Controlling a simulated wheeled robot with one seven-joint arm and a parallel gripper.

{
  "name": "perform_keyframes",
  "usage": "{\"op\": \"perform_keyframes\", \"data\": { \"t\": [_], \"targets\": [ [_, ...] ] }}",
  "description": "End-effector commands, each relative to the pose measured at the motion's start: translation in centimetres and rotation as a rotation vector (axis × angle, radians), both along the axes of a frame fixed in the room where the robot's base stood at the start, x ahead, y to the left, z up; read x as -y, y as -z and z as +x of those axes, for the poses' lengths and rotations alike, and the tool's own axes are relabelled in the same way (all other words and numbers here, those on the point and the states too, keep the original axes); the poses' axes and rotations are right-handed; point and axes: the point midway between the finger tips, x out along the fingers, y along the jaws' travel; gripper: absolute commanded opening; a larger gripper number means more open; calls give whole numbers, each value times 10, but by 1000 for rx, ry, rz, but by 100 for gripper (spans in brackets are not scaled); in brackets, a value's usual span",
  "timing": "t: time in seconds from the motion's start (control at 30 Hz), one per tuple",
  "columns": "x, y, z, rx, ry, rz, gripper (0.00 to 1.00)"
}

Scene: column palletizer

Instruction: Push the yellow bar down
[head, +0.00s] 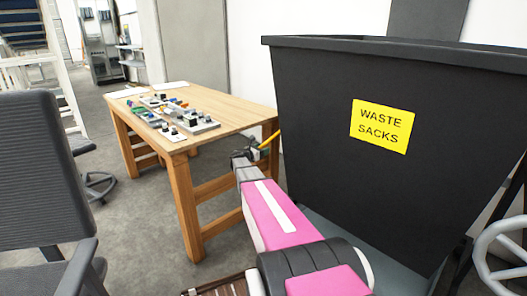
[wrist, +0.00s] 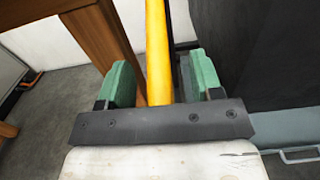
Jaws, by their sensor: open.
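The yellow bar (wrist: 157,50) runs up through the wrist view, between the two green fingers of my gripper (wrist: 157,80). In the head view a short stretch of the yellow bar (head: 268,140) shows just past my gripper (head: 252,154), between the table and the black bin. The bar's lower part is hidden behind my gripper's dark mount, and I cannot tell whether the gripper touches it.
A wooden table (head: 225,103) with several small parts on top stands left of my gripper. A large black bin (head: 320,120) labelled "WASTE SACKS" stands close on the right. A grey chair (head: 40,170) is at the left. Grey floor (head: 140,240) lies open between chair and table.

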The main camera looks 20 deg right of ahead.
Motion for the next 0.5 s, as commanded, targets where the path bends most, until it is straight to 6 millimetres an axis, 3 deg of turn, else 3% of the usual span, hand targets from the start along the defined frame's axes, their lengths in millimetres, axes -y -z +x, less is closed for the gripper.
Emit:
{"op": "perform_keyframes", "data": {
  "t": [0.5],
  "targets": [
    [-54,2,-24,-2,-1,2,60]
  ]
}}
